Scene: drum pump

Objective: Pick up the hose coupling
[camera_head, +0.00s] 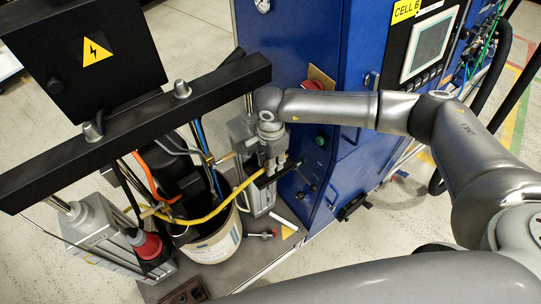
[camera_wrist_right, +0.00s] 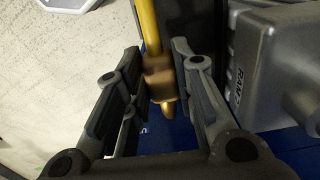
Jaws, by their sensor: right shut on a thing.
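The hose coupling (camera_wrist_right: 160,80) is a brass-coloured fitting on the end of a yellow hose, with a narrower brass tip below it. In the right wrist view it sits between the fingers of my right gripper (camera_wrist_right: 163,85), which is shut on it. In the head view my right gripper (camera_head: 271,172) is beside the blue cabinet, at the upper end of the yellow hose (camera_head: 219,207). The coupling itself is mostly hidden there by the fingers. My left gripper is not in view.
A white drum (camera_head: 217,246) stands under a black crossbeam (camera_head: 150,122), with cables and hoses around it. A grey ram housing (camera_wrist_right: 275,65) is close right of my right gripper. The blue cabinet (camera_head: 300,50) stands behind.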

